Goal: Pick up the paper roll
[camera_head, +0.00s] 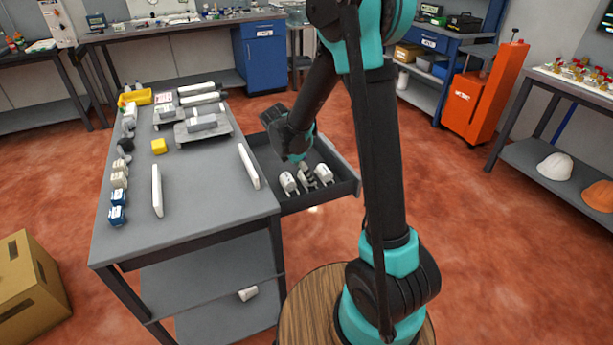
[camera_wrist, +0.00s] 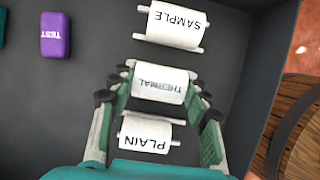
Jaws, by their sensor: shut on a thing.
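Three white paper rolls lie in the open drawer. In the wrist view they are labelled SAMPLE (camera_wrist: 174,25) at the top, THERMAL (camera_wrist: 160,85) in the middle and PLAIN (camera_wrist: 146,134) at the bottom. My gripper (camera_wrist: 161,92) has a finger on each end of the THERMAL roll and is shut on it. In the head view my gripper (camera_head: 304,166) reaches down into the drawer (camera_head: 345,187) among the rolls. The roll labels cannot be read there, and my gripper partly covers the middle roll.
A purple TEST box (camera_wrist: 56,36) lies in the drawer, left of the SAMPLE roll. The drawer walls stand close around the rolls. A round wooden stool (camera_head: 305,300) stands nearby.

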